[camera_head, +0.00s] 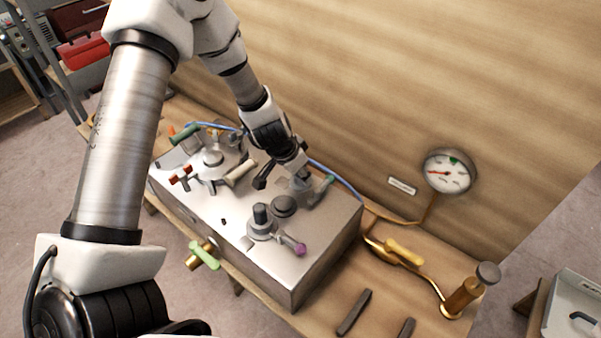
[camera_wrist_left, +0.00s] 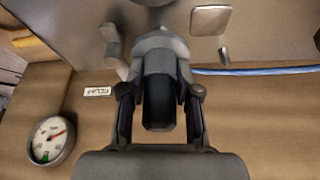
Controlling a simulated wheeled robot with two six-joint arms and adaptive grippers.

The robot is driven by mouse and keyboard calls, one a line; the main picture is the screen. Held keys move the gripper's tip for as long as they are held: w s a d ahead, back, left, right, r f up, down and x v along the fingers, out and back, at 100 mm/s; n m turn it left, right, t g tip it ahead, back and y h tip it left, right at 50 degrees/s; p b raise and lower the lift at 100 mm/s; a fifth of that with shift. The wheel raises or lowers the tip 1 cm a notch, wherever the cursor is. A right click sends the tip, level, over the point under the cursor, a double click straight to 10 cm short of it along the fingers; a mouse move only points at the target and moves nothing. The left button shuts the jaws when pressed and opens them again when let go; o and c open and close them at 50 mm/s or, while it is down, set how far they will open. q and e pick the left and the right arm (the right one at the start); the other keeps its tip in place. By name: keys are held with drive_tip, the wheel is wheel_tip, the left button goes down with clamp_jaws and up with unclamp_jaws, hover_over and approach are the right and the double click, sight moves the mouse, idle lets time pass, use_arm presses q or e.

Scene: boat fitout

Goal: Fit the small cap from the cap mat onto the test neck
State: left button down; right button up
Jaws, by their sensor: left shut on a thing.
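In the left wrist view the left gripper (camera_wrist_left: 160,92) is shut on a dark cylindrical piece (camera_wrist_left: 158,112). A grey collar (camera_wrist_left: 158,62) lies directly beyond that piece. I cannot tell whether the piece is the small cap, or whether it is joined to the collar. The cap mat and the test neck cannot be told for certain in these views. My right gripper is not in view.
A gauge (camera_head: 447,171) hangs on the wooden wall. A brass cylinder (camera_head: 462,297) stands at the right. Dark strips (camera_head: 355,312) lie on the bench.

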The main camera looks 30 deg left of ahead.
use_arm(q)
drive_tip(key=shift+f, duration=0.1)
drive_tip(key=shift+f+b, duration=0.6)
drive_tip(key=shift+f, duration=0.05)
drive_tip(key=shift+f+b, duration=0.55)
drive_tip(key=shift+f, duration=0.05)
drive_tip(key=c, duration=0.7)
unclamp_jaws()
drive_tip(key=shift+c, duration=0.2)
drive_tip(key=o, duration=0.5)
drive_tip(key=shift+a, duration=0.1)
drive_tip(key=shift+o, duration=0.2)
